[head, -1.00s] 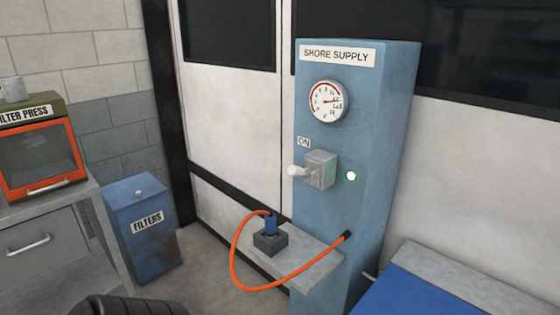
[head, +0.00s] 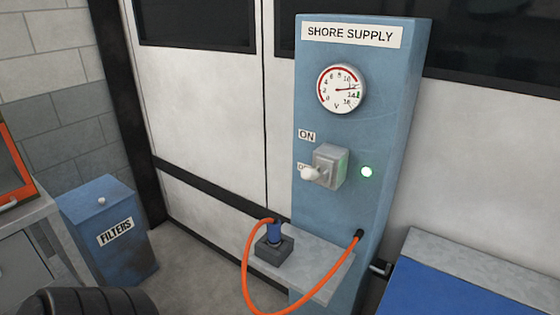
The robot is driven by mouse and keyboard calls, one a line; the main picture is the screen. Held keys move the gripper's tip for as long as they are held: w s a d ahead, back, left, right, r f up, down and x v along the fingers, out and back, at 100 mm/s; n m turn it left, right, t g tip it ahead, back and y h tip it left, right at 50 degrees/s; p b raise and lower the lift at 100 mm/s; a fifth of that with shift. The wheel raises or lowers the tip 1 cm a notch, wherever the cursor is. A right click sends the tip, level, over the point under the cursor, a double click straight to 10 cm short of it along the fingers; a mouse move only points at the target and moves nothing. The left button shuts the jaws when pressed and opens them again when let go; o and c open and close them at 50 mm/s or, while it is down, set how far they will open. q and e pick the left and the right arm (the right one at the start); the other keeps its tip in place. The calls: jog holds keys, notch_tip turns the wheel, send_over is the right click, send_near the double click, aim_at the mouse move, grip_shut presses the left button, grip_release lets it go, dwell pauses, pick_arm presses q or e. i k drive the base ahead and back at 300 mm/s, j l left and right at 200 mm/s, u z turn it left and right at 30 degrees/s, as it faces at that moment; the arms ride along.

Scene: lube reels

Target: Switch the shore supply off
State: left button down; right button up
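The blue shore supply cabinet (head: 372,120) stands against the white wall under its "SHORE SUPPLY" label. A grey switch box (head: 331,167) on its front has a lever with a pale knob (head: 309,173). The knob sticks out to the left and partly covers a lower label; an "ON" label (head: 307,135) is above it. I cannot tell the lever's exact setting. A lamp (head: 367,172) beside the switch glows pale green. The round gauge (head: 342,89) has its needle pointing right. Neither gripper is in view.
A shelf (head: 312,262) below the switch holds a dark socket block (head: 273,250) with a blue plug. An orange cable (head: 246,285) loops out in front.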

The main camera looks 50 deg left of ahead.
aim_at(308, 174)
jog(key=j, duration=0.65)
jog(key=k+j, duration=0.15)
jog(key=j, duration=0.5)
